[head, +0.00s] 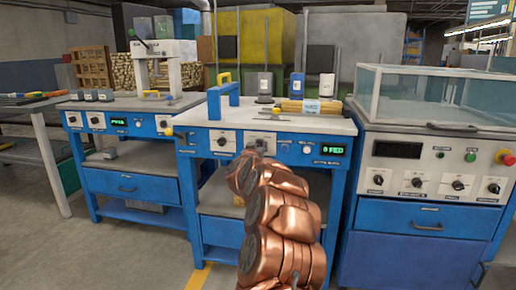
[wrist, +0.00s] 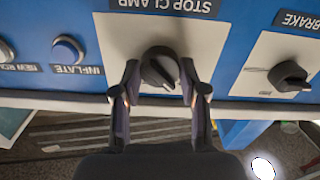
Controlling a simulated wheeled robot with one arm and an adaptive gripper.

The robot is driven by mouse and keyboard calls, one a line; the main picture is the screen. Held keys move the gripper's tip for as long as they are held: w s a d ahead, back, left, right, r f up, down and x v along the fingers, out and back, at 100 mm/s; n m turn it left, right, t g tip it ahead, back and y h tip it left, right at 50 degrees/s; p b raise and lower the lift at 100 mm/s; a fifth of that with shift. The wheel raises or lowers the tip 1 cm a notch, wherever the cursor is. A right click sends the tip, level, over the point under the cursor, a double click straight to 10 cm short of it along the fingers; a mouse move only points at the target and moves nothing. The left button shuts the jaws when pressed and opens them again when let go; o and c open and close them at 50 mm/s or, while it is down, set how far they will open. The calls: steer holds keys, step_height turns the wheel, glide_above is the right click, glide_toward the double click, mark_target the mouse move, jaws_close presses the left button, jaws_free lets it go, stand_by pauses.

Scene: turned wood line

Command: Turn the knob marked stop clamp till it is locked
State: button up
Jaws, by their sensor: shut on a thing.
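In the wrist view, which is upside down, the dark stop clamp knob (wrist: 160,70) sits on a pale plate under the label "STOP CLAMP" (wrist: 163,5). My gripper (wrist: 160,80) has one finger on each side of the knob and is shut on it. The knob's ridge is slanted. I cannot read any locked mark on the plate. In the head view my gripper (head: 262,146) is at the front panel of the middle blue bench, and my copper-coloured arm hides much of that knob.
The brake knob (wrist: 290,76) and the inflate button (wrist: 67,49) flank the stop clamp plate. A green display (head: 333,149) is on the same panel. A blue arch (head: 223,98) and several bottles stand on the bench. A glass-topped cabinet (head: 435,95) stands at right.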

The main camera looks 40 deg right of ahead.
steer(key=c, duration=0.5)
steer(key=shift+m, duration=0.3)
steer(key=m+b, duration=0.3)
steer(key=m, duration=1.4)
steer(key=shift+m, duration=0.3)
